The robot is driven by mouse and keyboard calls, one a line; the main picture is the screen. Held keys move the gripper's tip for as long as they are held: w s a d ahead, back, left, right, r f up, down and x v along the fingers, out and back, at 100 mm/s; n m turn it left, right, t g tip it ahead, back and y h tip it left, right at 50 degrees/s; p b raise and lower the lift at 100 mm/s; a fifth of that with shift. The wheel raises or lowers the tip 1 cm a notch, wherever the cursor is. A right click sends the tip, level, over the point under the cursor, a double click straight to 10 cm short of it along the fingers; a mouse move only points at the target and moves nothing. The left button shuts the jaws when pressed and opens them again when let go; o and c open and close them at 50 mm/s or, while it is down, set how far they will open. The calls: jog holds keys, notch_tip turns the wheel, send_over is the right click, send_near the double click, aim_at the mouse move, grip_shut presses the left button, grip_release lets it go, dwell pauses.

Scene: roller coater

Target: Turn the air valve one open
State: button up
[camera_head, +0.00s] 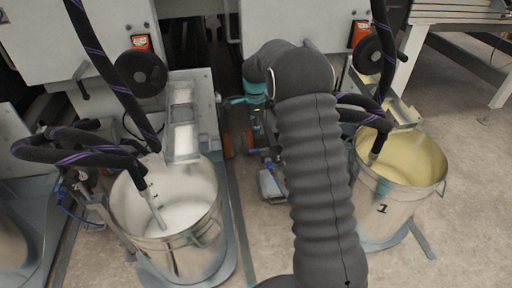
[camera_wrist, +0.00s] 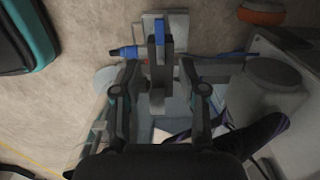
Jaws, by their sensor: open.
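In the wrist view, a small fitting with a blue part (camera_wrist: 159,38) stands ahead of my gripper (camera_wrist: 161,72); it looks like the air valve, but no label is readable. Its dark upright body lies between the two spread fingers. The fingers are open, one on each side; I cannot tell whether either touches it. A second blue part (camera_wrist: 124,52) sticks out to the left. In the head view, my gripper (camera_head: 260,135) is partly hidden behind my arm, low between the two buckets. The valve cannot be made out clearly there.
A steel bucket (camera_head: 188,250) with white contents stands left, and bucket 1 (camera_head: 405,208) with yellowish contents stands right. Dark hoses with purple stripes (camera_head: 75,157) hang into both. Grey machine housings stand behind. Concrete floor (camera_head: 465,160) is free at the right.

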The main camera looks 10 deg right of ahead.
aim_at(256, 150)
notch_tip(256, 150, down, 10)
jog(key=shift+r, duration=0.1)
dwell(0.4)
grip_shut()
